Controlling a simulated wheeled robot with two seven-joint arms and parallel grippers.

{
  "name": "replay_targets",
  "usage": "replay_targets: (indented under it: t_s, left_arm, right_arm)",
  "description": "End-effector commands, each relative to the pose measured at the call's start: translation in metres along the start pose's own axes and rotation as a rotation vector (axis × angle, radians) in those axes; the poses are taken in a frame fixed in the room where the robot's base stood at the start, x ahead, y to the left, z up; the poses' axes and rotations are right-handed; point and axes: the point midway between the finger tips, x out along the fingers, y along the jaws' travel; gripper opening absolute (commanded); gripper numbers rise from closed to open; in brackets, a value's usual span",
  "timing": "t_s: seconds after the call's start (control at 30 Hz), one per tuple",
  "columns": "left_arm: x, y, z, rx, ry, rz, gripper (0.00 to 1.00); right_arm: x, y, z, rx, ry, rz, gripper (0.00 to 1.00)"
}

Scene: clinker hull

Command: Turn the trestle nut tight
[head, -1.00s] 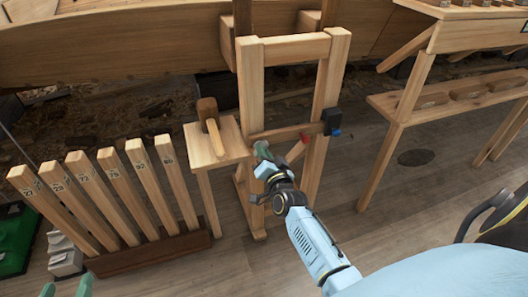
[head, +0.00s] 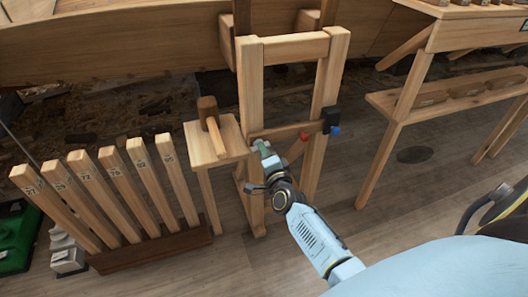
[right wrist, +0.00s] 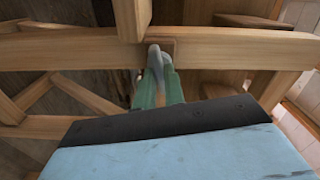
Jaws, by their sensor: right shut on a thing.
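The wooden trestle (head: 250,88) stands upright in the middle of the head view, a frame of two posts with rails. My right gripper (head: 264,149) is at its left post, at the height of the lower crossbar. In the right wrist view the green fingers (right wrist: 158,80) are shut, with a small grey, rounded piece (right wrist: 155,57) between their tips, against the wooden beam. I take this piece to be the trestle nut; most of it is hidden by the fingers. My left gripper is out of view.
A mallet (head: 209,118) lies on a small wooden stand (head: 200,150) left of the trestle. A rack (head: 150,250) of several numbered slats stands further left. A black block (head: 331,117) is on the right post. A bench (head: 390,108) stands at right.

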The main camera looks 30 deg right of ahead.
Motion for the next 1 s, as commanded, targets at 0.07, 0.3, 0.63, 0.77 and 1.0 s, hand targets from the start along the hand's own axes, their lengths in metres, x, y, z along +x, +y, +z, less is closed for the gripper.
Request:
replay_targets:
  t_s: [0.07,0.3,0.63,0.77,1.0]
  left_arm:
    - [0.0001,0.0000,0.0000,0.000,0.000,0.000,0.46]
    - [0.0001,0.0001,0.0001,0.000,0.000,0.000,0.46]
    - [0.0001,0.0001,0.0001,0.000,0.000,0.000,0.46]
    - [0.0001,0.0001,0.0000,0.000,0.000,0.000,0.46]
    - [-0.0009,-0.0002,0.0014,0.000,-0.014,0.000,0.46]
  right_arm:
    - [-0.0005,0.0008,0.0005,0.008,-0.001,0.002,0.00]
    - [-0.0005,0.0009,0.0006,0.013,-0.001,0.002,0.00]
    - [-0.0004,0.0007,0.0005,0.011,-0.001,0.001,0.33]
    - [-0.0003,0.0004,0.0004,0.011,-0.001,0.001,0.33]
    - [-0.0036,0.0003,0.0002,0.011,-0.001,0.001,0.33]
